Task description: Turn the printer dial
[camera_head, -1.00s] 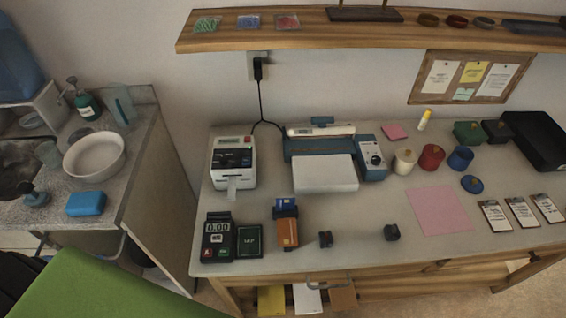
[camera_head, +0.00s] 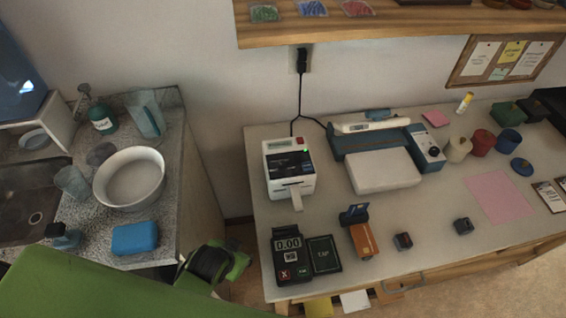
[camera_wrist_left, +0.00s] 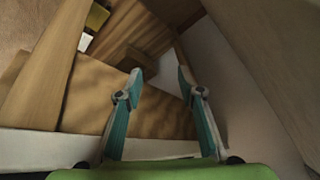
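A blue printer (camera_head: 345,145) stands at the back of the table, with white paper (camera_head: 384,170) in front. On its right is a blue and white control panel (camera_head: 428,148) with a small round dial (camera_head: 434,152). A white label printer (camera_head: 288,168) with a paper strip hanging out stands to its left. My green left arm enters the head view at lower left; its fingertips are not clear there. In the left wrist view my left gripper (camera_wrist_left: 159,78) is open and empty, its fingers facing wooden furniture below. My right gripper is not in view.
A card terminal (camera_head: 289,255) and an orange card holder (camera_head: 361,232) are near the table's front edge. Cream, red and blue pots stand right of the panel. A wooden shelf (camera_head: 400,22) overhangs the back. A counter with a white bowl (camera_head: 131,178) is at left.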

